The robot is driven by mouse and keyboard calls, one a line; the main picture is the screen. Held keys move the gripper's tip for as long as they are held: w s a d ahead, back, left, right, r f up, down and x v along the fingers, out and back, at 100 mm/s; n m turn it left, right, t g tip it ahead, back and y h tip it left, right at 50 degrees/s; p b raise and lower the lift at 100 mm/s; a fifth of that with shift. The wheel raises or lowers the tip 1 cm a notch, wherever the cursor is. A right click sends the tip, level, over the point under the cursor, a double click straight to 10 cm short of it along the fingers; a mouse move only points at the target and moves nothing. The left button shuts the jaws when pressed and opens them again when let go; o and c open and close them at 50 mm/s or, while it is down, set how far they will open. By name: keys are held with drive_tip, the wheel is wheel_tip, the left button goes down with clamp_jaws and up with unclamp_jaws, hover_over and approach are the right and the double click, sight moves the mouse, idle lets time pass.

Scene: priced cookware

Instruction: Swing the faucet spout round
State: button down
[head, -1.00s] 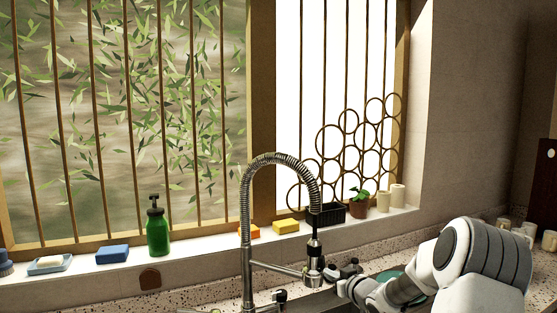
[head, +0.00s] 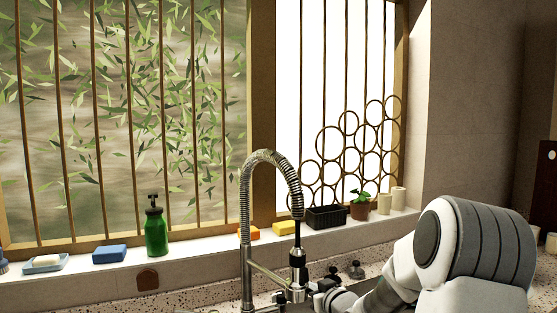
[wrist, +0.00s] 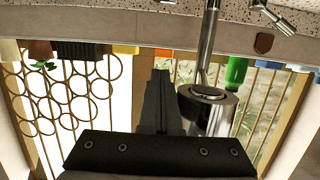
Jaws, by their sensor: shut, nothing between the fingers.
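The faucet (head: 247,265) is a tall metal post with a coiled spring neck that arches over to the right. Its spout head (head: 298,262) hangs down at the arch's end, joined to the post by a side bar. In the upside-down wrist view, a round metal faucet part (wrist: 209,97) stands right beside my gripper (wrist: 161,82). My gripper's dark fingers are shut together and hold nothing. They look close against that part, but I cannot tell whether they touch. In the head view my gripper is low beside the spout head, partly cut off by the frame's bottom.
The windowsill behind holds a green soap bottle (head: 155,230), a blue sponge (head: 110,254), a soap dish (head: 46,264), yellow sponge (head: 286,228), black basket (head: 327,217), potted plant (head: 361,207) and candles (head: 391,201).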

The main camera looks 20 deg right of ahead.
sight(290, 297)
drive_tip(key=shift+a, duration=0.1)
drive_tip(key=a+b, duration=0.1)
drive_tip(key=a, duration=0.2)
drive_tip(key=s+a+b, duration=0.1)
drive_tip(key=a, duration=0.1)
drive_tip(key=shift+a+f+b, duration=0.1)
drive_tip(key=shift+a+b, duration=0.2)
drive_tip(key=shift+b, duration=0.05)
drive_tip(key=shift+a, duration=0.4)
drive_tip(key=a+b, duration=0.4)
drive_tip(key=a, duration=0.2)
drive_tip(key=shift+w+a, duration=0.25)
drive_tip(key=shift+w, duration=0.15)
